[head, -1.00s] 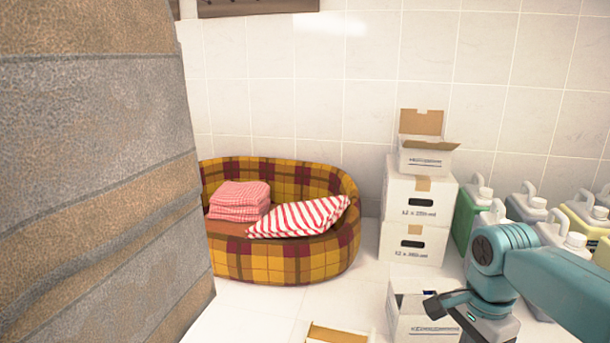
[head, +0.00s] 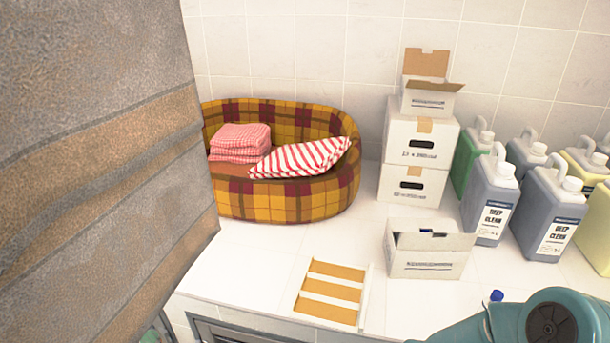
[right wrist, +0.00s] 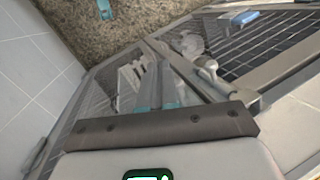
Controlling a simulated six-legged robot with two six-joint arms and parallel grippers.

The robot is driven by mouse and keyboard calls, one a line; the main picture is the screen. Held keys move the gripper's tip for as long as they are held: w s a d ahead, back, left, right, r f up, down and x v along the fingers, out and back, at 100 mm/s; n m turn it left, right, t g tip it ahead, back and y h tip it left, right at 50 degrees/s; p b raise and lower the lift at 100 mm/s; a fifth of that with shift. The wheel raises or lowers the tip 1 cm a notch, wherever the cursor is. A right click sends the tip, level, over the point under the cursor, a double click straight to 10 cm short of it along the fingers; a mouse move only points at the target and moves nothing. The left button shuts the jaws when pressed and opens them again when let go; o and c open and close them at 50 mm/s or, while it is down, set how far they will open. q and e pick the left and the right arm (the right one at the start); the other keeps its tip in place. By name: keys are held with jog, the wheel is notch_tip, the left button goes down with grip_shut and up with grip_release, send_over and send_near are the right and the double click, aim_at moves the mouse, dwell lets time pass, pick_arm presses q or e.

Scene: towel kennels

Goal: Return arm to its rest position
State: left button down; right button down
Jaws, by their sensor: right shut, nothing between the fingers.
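My right arm (head: 540,325) shows at the bottom right of the head view, bent low at the front edge of the white tiled counter. Its gripper is outside the head view. In the right wrist view my right gripper (right wrist: 160,82) points away from the camera, with its narrow fingers shut and empty. Grey framed mesh panels lie beyond it. My left arm and gripper are in neither view.
A plaid pet bed (head: 290,200) holds folded pink towels (head: 240,142) and a striped cushion (head: 300,158). Stacked boxes (head: 413,186), an open carton (head: 430,262), several jugs (head: 490,198) and a yellow-striped tray (head: 333,290) stand on the counter. A stone-like panel (head: 100,150) blocks the left.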

jog(key=s+a+f+n, duration=0.3)
jog(key=s+f, duration=0.4)
jog(key=s, duration=0.5)
notch_tip(320, 180, down, 6)
jog(key=b, duration=0.6)
jog(key=shift+s+f+b, duration=0.2)
jog(key=shift+s+b, duration=0.1)
jog(key=shift+s, duration=0.1)
jog(key=shift+w+d, duration=0.1)
